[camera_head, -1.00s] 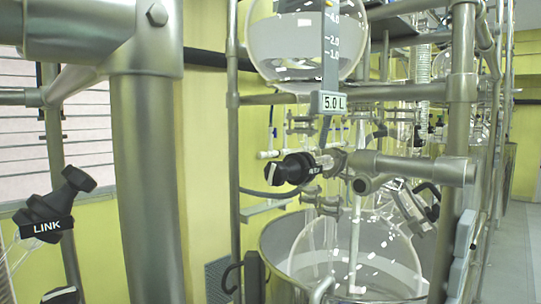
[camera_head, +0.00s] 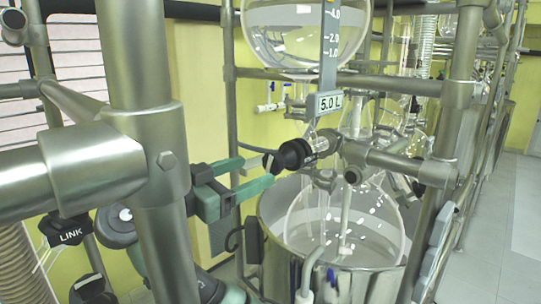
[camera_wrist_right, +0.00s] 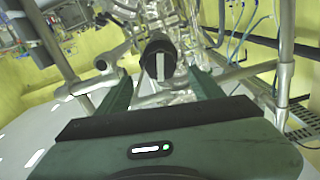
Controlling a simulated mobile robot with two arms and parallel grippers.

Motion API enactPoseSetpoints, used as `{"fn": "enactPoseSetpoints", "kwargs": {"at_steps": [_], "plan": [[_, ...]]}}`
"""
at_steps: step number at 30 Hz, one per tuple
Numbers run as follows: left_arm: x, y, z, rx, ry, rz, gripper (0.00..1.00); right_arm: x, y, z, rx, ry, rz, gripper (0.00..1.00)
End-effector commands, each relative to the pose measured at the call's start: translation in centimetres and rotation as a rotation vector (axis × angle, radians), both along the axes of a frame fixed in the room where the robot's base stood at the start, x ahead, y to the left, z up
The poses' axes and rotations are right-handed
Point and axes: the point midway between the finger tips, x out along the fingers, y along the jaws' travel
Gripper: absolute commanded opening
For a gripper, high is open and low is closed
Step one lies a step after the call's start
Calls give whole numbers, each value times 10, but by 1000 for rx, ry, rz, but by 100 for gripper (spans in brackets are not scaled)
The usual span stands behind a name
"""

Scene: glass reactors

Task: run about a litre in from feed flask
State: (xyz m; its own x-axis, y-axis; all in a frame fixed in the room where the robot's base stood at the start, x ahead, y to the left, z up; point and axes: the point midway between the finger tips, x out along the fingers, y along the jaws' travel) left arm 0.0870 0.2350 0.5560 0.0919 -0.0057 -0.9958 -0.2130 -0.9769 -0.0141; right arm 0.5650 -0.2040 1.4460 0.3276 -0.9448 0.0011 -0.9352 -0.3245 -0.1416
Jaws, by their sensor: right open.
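The round glass feed flask (camera_head: 290,40) hangs at the top of the head view, with a graduated scale and a "5.0 L" tag (camera_head: 329,102). Its liquid level is hard to read. Below it is a valve with a black knob (camera_head: 290,154), which also shows in the right wrist view (camera_wrist_right: 160,58) with a pale upright bar on its face. My right gripper (camera_head: 268,171) is open, its green fingers pointing at the knob. In the wrist view the knob appears between the fingers (camera_wrist_right: 158,76); contact cannot be told. My left gripper is out of view.
A large glass vessel (camera_head: 345,215) sits in a metal pot (camera_head: 275,238) below the valve. Thick metal frame posts (camera_head: 150,150) stand close on the left, partly hiding my right arm. A black "LINK" knob (camera_head: 66,230) is at far left. Open floor (camera_head: 500,220) lies at right.

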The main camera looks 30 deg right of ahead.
Motion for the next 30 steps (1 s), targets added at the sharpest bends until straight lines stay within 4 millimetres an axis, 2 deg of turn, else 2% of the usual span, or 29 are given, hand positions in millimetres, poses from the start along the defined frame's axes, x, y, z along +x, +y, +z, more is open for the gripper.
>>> {"fn": "enactPoseSetpoints", "kwargs": {"at_steps": [1,6,12,23,27,30], "plan": [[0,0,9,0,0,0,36,2,-9,4,-3,2,-4,67],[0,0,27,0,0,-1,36,12,-36,4,-5,7,-4,67],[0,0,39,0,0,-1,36,20,-58,2,-4,7,-1,67],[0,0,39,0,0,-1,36,23,-63,-1,-2,8,1,67],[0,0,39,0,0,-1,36,23,-63,-1,-3,8,1,28],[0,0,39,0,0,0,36,23,-63,-1,-3,8,1,4]]}}
